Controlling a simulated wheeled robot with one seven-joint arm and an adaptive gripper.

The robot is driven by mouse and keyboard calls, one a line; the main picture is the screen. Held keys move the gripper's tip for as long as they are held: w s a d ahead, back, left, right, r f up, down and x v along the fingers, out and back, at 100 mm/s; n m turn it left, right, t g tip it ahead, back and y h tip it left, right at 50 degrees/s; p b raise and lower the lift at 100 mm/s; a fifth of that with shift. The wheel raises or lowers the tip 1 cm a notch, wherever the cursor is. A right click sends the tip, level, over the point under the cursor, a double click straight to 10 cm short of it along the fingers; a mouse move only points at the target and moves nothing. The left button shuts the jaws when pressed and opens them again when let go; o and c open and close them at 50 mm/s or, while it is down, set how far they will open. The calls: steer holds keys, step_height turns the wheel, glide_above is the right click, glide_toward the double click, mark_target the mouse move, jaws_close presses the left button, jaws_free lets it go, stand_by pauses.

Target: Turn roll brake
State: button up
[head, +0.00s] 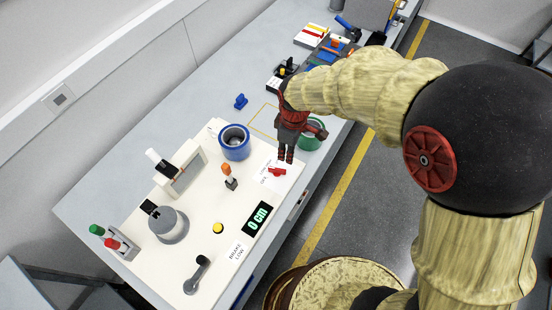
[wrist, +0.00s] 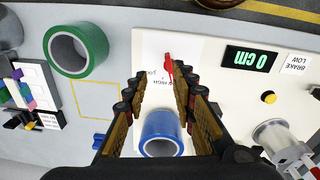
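A small red turning handle (head: 278,171) sits on the pale panel (head: 200,238), beside a printed label. In the wrist view the red handle (wrist: 168,66) lies just ahead of the fingertips, closer to the right finger. The label beside it is partly hidden; "HIGH" can be read in part. A "BRAKE LOW" label (head: 236,251) lies further along the panel, near a black display (head: 257,219) reading "0 cm". My gripper (head: 286,157) points down above the handle; the wrist view shows its fingers (wrist: 157,80) apart and nothing between them. I see no contact with the handle.
A blue roll (head: 234,142) and an orange-topped lever (head: 229,174) stand left of my gripper. A green roll (head: 311,134) stands close by on the right. A black crank (head: 197,273), a yellow button (head: 218,228) and a grey cylinder (head: 168,224) are further along the panel.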

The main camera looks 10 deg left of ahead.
mark_target(277, 169)
steer(key=a+f+n, duration=0.1)
steer(key=f, duration=0.1)
steer(key=a+f+n+p, duration=0.1)
steer(key=a, duration=0.1)
steer(key=shift+s+a+f+g, duration=0.2)
steer(key=shift+a+f+g, duration=0.1)
steer(key=shift+f, duration=0.1)
steer(key=shift+s+a+f+n, duration=0.1)
steer(key=shift+f+n, duration=0.2)
steer(key=shift+f, duration=0.05)
step_height(277, 169, down, 7)
steer(key=shift+f, duration=0.15)
steer(key=c, duration=0.3)
steer(key=c, duration=0.4)
jaws_close()
